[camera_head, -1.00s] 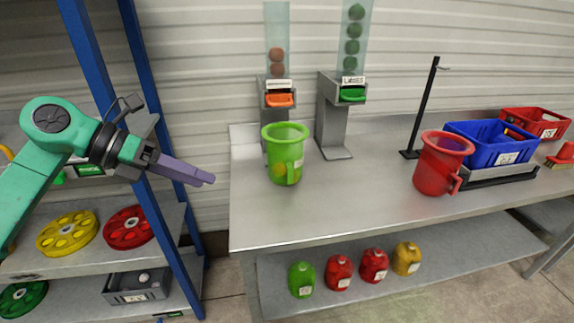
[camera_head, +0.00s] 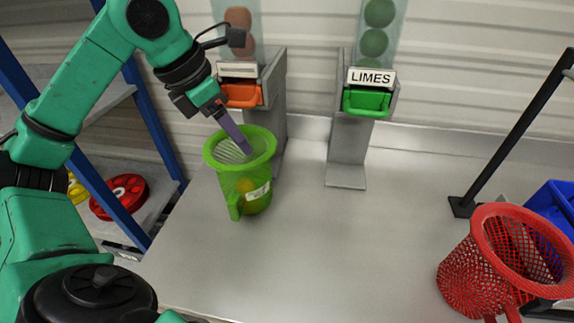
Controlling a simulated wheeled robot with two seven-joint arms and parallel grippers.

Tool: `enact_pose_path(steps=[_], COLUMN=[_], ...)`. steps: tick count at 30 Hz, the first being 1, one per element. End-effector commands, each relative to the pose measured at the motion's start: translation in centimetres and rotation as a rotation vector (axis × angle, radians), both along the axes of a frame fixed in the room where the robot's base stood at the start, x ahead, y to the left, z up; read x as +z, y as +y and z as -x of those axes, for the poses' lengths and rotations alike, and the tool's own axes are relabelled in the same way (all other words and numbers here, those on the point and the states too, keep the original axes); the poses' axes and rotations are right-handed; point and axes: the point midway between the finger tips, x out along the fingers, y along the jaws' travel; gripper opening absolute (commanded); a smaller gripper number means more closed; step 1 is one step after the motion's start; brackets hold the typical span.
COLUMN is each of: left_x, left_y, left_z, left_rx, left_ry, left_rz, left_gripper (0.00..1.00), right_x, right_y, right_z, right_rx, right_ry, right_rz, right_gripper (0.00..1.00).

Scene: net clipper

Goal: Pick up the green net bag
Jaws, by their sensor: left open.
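The green net bag (camera_head: 232,181) is a basket-like mesh pouch with a wide rim, a handle and a small white label. It stands upright on the metal table at the left, and orange-yellow fruit shows through its lower part. My left gripper (camera_head: 246,150) comes in from the upper left, with its purple fingers pointing down at the bag's open mouth. The fingertips overlap the mouth in the picture; I cannot tell whether they touch the bag. The left gripper is open and holds nothing visible. My right gripper is not in view.
A dispenser with an orange tray (camera_head: 242,94) stands behind the bag. A LIMES dispenser with a green tray (camera_head: 367,101) stands to its right. A red net bag (camera_head: 468,278), a black stand (camera_head: 513,135) and a blue crate (camera_head: 556,208) are at the right. The middle of the metal table (camera_head: 315,245) is clear.

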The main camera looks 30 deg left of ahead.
Motion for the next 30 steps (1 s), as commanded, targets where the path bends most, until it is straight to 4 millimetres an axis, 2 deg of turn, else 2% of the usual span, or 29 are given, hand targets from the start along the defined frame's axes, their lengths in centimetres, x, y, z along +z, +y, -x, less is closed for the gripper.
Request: enact_pose_path(steps=[4, 9, 12, 14, 19, 24, 29, 30], left_x=[-3.0, -7.0, -8.3, -8.9, -11.9, -13.6, -13.6, -13.6], left_y=[-0.4, -1.2, -1.4, -1.5, -2.2, -2.5, -2.5, -2.5], left_z=[-0.7, -2.2, -2.7, -2.9, -3.3, -4.1, -4.1, -4.1], left_rx=[-0.002, -0.002, -0.002, -0.001, -0.003, -0.001, 0.000, 0.000], left_ry=[0.005, 0.006, 0.003, 0.002, 0.006, 0.001, 0.000, 0.000], left_rz=[0.001, 0.002, 0.002, 0.002, 0.003, 0.002, 0.001, 0.001], left_gripper=[0.63, 0.63, 0.63, 0.63, 0.63, 0.63, 0.63, 0.52], right_x=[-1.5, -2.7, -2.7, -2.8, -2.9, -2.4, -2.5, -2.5], right_y=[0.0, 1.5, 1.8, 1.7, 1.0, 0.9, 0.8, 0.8], right_z=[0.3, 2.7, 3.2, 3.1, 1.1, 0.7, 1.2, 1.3], right_rx=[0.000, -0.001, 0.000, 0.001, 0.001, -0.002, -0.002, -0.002], right_ry=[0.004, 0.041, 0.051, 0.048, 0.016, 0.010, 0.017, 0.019], right_rz=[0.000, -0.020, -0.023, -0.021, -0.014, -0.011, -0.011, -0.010], right_gripper=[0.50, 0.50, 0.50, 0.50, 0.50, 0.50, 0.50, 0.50])
